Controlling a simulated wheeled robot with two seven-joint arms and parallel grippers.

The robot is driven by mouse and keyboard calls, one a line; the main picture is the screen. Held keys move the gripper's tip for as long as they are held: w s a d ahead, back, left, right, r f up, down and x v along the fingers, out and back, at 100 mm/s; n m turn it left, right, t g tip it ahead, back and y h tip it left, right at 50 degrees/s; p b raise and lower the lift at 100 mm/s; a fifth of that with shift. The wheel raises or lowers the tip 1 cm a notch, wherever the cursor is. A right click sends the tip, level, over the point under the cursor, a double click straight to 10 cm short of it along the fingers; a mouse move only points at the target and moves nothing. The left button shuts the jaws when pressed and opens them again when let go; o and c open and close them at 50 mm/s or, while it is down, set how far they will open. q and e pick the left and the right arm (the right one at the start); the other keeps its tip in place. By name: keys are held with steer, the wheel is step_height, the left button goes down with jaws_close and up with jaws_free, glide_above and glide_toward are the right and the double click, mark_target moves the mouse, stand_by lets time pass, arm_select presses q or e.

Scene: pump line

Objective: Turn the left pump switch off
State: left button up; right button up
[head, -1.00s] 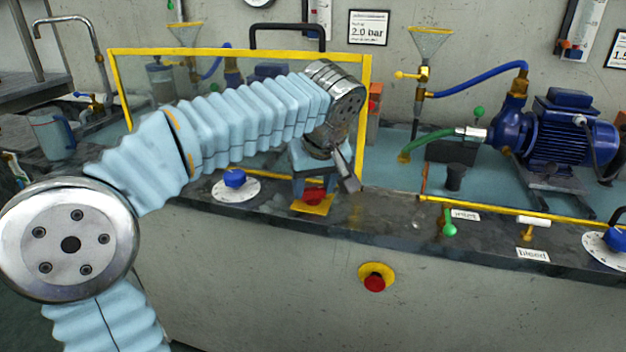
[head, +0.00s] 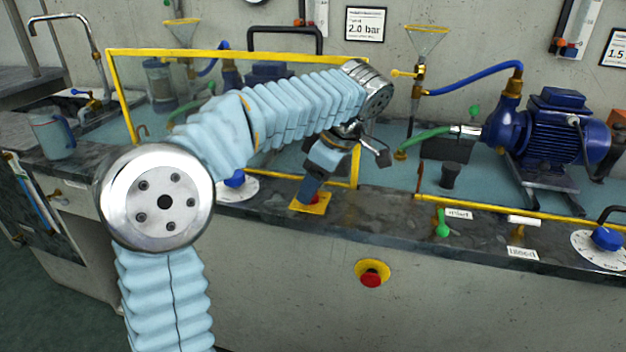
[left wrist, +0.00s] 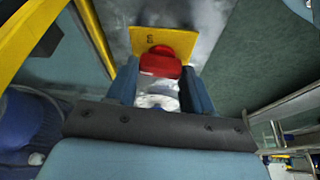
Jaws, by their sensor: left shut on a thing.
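The left pump switch is a red knob on a yellow plate (head: 308,208) on the dark counter edge, in front of the left, yellow-framed panel. In the head view my left gripper (head: 310,193) comes down over the plate and hides most of the red knob. In the left wrist view the red knob (left wrist: 160,61) sits between the two blue fingers, in front of the yellow plate (left wrist: 165,37), which bears a dark mark. My left gripper is shut on the knob. My right gripper is not in view.
A blue dial (head: 236,179) on a white disc is just left of the switch. A red emergency button (head: 372,274) is on the front wall below. A green-handled valve (head: 442,226) and a blue pump (head: 560,140) are to the right. The yellow frame rises close behind my arm.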

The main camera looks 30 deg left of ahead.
arm_select(q)
steer(key=shift+w+n+g, duration=0.1)
steer(key=shift+n+g, duration=0.2)
steer(key=shift+n, duration=0.6)
steer(key=o, duration=1)
steer(key=shift+o, duration=0.2)
